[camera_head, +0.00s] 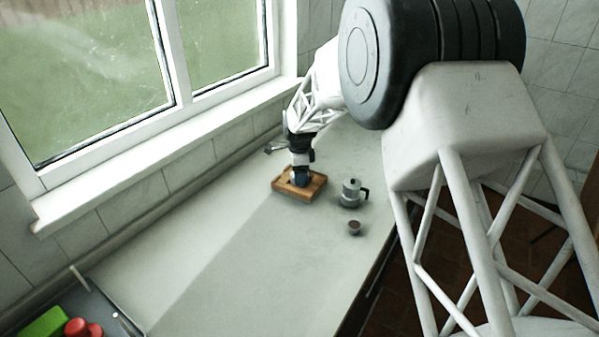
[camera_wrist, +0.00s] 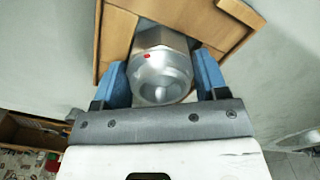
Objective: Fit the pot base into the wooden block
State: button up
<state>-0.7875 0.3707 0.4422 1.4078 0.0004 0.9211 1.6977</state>
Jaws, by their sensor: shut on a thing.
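The pot base (camera_wrist: 160,68) is a silver, faceted metal piece with a round open end and a small red mark. My gripper (camera_wrist: 161,84) is shut on it, with blue fingertips on its left and right sides. In the head view my gripper (camera_head: 299,176) points down over the wooden block (camera_head: 314,189), which lies on the counter. The wooden block (camera_wrist: 113,38) shows around the base's far end in the wrist view. The fingers hide much of the contact, so I cannot tell how deep the base sits in the block.
A small metal pot with a dark handle (camera_head: 351,192) stands right of the block, and a small dark cup (camera_head: 355,228) is in front of it. The window wall runs along the left. The counter (camera_head: 235,260) is clear toward the green and red things (camera_head: 76,327) at lower left.

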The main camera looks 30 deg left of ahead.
jog(key=shift+f, duration=0.45)
dwell(0.4)
jog(key=o, duration=1.2)
jog(key=shift+c, duration=0.2)
jog(key=shift+r, duration=0.1)
jog(key=shift+r, duration=3.8)
jog(key=shift+d, duration=0.1)
